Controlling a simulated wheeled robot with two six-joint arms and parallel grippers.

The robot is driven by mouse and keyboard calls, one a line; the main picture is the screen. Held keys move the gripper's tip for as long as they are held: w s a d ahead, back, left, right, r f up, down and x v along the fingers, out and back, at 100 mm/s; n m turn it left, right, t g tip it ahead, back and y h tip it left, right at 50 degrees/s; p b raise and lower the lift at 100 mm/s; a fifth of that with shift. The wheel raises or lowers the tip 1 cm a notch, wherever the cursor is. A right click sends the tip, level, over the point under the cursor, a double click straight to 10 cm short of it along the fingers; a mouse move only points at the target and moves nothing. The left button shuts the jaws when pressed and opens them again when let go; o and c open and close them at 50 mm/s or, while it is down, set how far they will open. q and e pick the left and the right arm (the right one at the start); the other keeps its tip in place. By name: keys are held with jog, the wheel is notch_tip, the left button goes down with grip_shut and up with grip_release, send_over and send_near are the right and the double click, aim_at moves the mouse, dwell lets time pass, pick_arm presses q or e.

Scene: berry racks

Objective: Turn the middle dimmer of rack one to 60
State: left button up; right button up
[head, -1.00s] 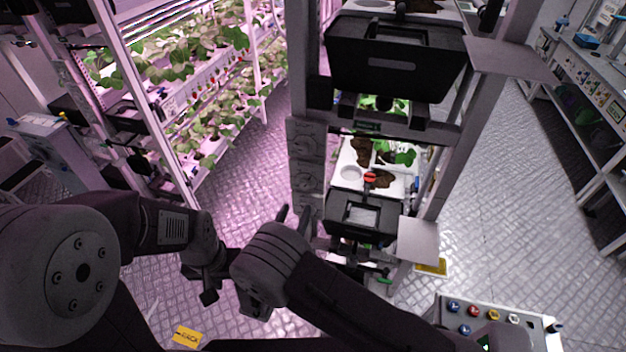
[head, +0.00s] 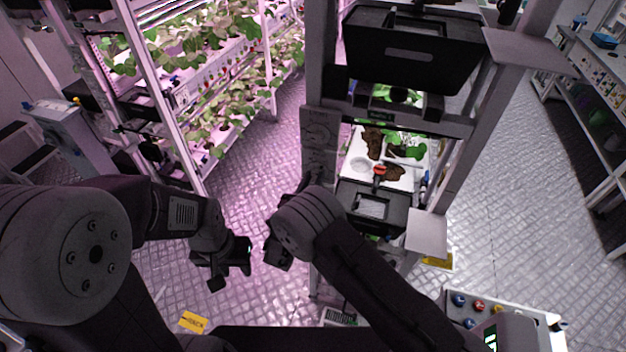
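A grey panel with round dials (head: 319,138) runs down the front upright of the rack in the middle of the head view. I cannot read its dial settings or rack number. The lower part of the panel is partly hidden by my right gripper (head: 311,177), whose fingers point up at it. I cannot tell whether they touch a dial or how far apart they are. My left gripper (head: 233,268) hangs lower left over the floor, away from the rack. It holds nothing that I can see, and its finger gap is unclear.
The middle rack bears black bins (head: 412,50) and a white plant tray (head: 361,160), with a grey side plate (head: 427,232) jutting right. A planted rack (head: 190,60) stands left. A button box (head: 478,304) is lower right. Open floor (head: 500,180) lies right.

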grip_shut()
jog(key=shift+f+n+b, duration=0.15)
jog(key=shift+n+b, duration=0.15)
jog(key=shift+b, duration=0.3)
jog(key=o, duration=0.8)
grip_release()
jog(key=shift+w, duration=0.15)
jog(key=p+v, duration=0.1)
jog(key=v, duration=0.8)
jog(key=shift+d, duration=0.1)
